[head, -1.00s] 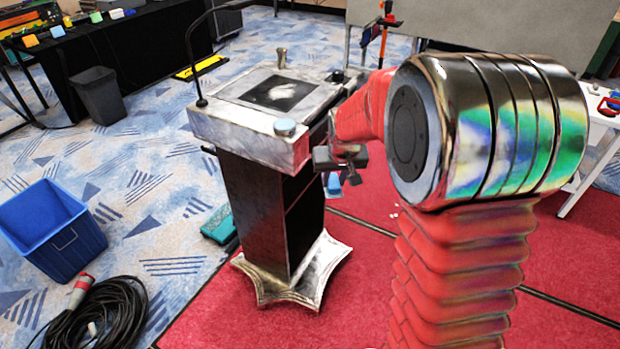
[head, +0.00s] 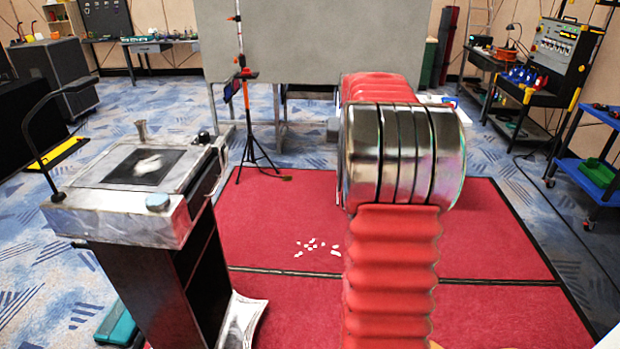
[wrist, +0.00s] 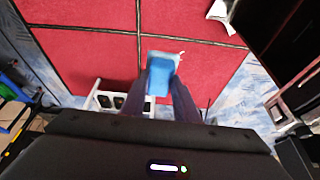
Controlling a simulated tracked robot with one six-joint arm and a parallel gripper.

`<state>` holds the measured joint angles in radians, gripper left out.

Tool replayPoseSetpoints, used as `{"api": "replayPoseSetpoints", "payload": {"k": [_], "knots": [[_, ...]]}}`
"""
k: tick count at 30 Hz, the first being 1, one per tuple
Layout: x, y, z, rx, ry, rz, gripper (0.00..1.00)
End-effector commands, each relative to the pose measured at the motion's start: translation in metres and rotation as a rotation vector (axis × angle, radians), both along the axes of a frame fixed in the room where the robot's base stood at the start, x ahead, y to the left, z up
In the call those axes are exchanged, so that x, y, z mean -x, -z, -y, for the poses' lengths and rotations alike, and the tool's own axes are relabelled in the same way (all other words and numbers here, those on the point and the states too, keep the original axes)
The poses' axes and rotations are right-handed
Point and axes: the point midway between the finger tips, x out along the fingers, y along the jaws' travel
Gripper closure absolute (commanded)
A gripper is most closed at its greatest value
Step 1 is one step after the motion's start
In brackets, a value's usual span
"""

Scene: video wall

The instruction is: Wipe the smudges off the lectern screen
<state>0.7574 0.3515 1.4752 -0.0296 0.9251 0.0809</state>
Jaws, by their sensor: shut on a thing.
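The lectern (head: 150,262) stands at the left in the head view, dark-bodied with a worn silver top. Its dark screen (head: 118,172) lies in the top and carries a whitish smudge (head: 149,164). My gripper (wrist: 161,90) is shut on a small blue block-like thing (wrist: 160,80), perhaps a sponge or cloth, in the wrist view. It is held over the red carpet, clear of the lectern. In the head view my arm hides the gripper. The lectern's pale foot (wrist: 222,14) shows at the top right of the wrist view.
A round-lidded cup-like thing (head: 158,202) sits on the lectern's front edge, and a thin black gooseneck (head: 30,130) rises at its left. White scraps (head: 318,246) lie on the red carpet (head: 290,215). A tripod stand (head: 250,130) stands behind. A blue trolley (head: 585,180) is at right.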

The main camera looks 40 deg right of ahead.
Motion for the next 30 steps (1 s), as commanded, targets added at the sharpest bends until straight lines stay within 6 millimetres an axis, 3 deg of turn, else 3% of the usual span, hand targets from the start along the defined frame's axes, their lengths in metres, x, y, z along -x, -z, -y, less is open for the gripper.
{"api": "replayPoseSetpoints", "payload": {"k": [1,6,12,18,30], "knots": [[0.014,-0.008,0.019,0.003,0.038,0.002,0.9],[0.059,-0.032,0.069,0.004,0.152,0.002,0.9],[0.108,-0.056,0.112,0.003,0.262,0.001,0.9],[0.129,-0.065,0.126,0.003,0.307,-0.001,0.9],[0.129,-0.065,0.126,0.003,0.306,-0.001,0.9]]}}
